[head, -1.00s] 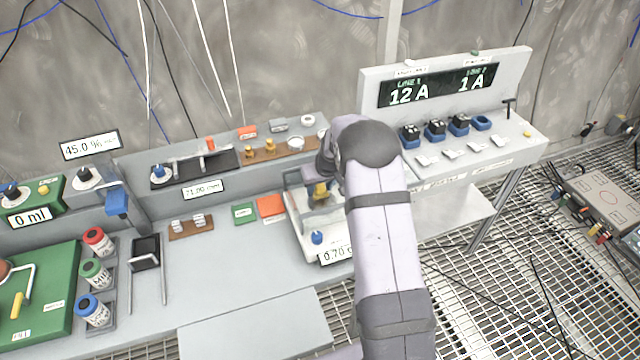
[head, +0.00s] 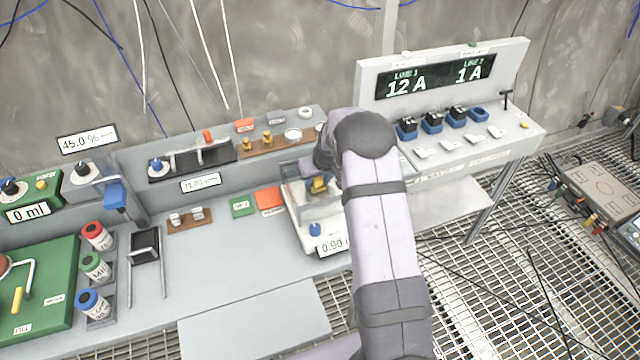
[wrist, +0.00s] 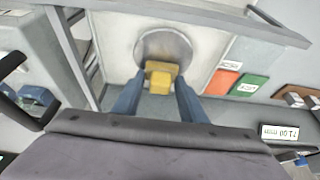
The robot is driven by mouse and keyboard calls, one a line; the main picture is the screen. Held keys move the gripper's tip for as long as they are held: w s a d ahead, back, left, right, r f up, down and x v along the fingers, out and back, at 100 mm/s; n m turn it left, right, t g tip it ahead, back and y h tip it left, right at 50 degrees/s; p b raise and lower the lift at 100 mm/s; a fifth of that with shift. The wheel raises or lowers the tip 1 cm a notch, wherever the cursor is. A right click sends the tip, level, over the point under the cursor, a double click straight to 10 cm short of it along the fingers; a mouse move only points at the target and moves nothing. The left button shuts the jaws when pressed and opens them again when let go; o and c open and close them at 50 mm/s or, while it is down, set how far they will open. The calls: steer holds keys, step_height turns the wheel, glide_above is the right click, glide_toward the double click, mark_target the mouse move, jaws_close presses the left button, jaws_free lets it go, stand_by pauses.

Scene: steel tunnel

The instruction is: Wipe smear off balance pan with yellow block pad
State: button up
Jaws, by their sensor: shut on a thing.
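The yellow block pad (wrist: 161,76) is held between the blue fingers of my gripper (wrist: 160,84) in the wrist view. My gripper is shut on it. The round grey balance pan (wrist: 164,43) lies just beyond the pad, and the pad overlaps its near edge in this view. I cannot tell whether they touch. I cannot make out a smear on the visible pan. In the head view the pad (head: 318,185) shows small over the white balance (head: 303,228), inside its clear shield. My arm hides the balance's right side. The balance display (head: 332,246) appears to read 0.90.
A frame edge of the balance shield (wrist: 190,12) crosses near the pan. Orange (head: 269,199) and green (head: 242,206) cards lie left of the balance. A brown weight rack (head: 275,146) stands behind.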

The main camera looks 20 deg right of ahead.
step_height(320, 180, up, 2)
steer(key=shift+w+r, duration=0.1)
steer(key=shift+r, duration=0.1)
steer(key=shift+r+p, duration=1.85)
steer(key=shift+r, duration=1)
